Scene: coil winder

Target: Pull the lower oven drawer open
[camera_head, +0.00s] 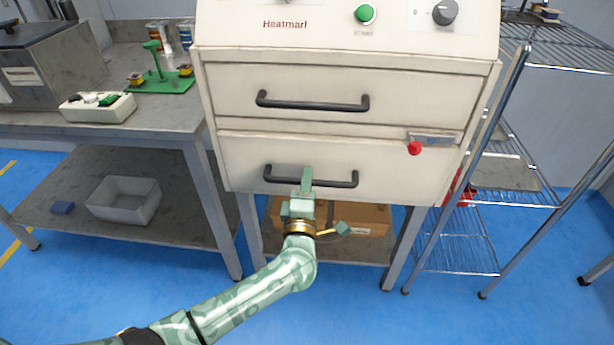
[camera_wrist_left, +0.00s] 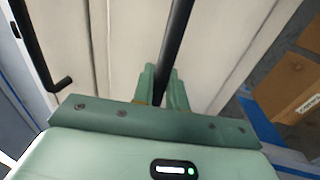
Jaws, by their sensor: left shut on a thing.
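The oven (camera_head: 345,55) is cream-coloured with two stacked drawers. The lower drawer (camera_head: 240,160) has a black bar handle (camera_head: 336,183) and looks flush with the front. My left gripper (camera_head: 306,182) is shut on that handle near its middle. In the left wrist view, the gripper fingers (camera_wrist_left: 163,85) stand on either side of the black bar (camera_wrist_left: 178,40). The upper drawer (camera_head: 420,85) has its own black handle (camera_head: 312,103) and looks shut; that handle also shows in the left wrist view (camera_wrist_left: 34,50). My right gripper is not in view.
A red knob (camera_head: 414,148) on a metal latch (camera_head: 436,137) sits at the lower drawer's upper right. A cardboard box (camera_head: 365,218) lies on the shelf below. A wire rack (camera_head: 458,240) stands close on the right, a workbench (camera_head: 170,120) on the left. Blue floor (camera_head: 350,310) in front is clear.

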